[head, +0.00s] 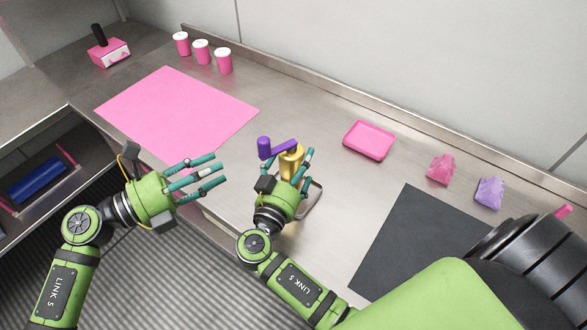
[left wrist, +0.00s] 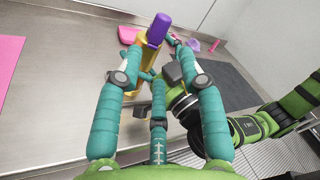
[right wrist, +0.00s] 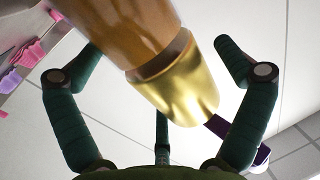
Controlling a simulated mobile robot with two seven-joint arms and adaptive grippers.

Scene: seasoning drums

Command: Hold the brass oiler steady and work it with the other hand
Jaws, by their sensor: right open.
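The brass oiler (head: 290,162) stands on the counter, with a purple crank handle (head: 264,147) reaching left from its top. It also shows in the left wrist view (left wrist: 148,62), beyond my left fingers. My right gripper (head: 303,168) is open, its fingers spread around the oiler; in the right wrist view the oiler's gold part (right wrist: 180,90) lies between the fingers with gaps at both sides. My left gripper (head: 215,175) is open and empty, to the left of the oiler. The oiler's lower part is hidden behind my right gripper.
A pink mat (head: 175,112), several pink-and-white jars (head: 202,52), a pink tray (head: 369,140), a pink bag (head: 441,169), a purple bag (head: 489,192) and a dark mat (head: 405,245) are around.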

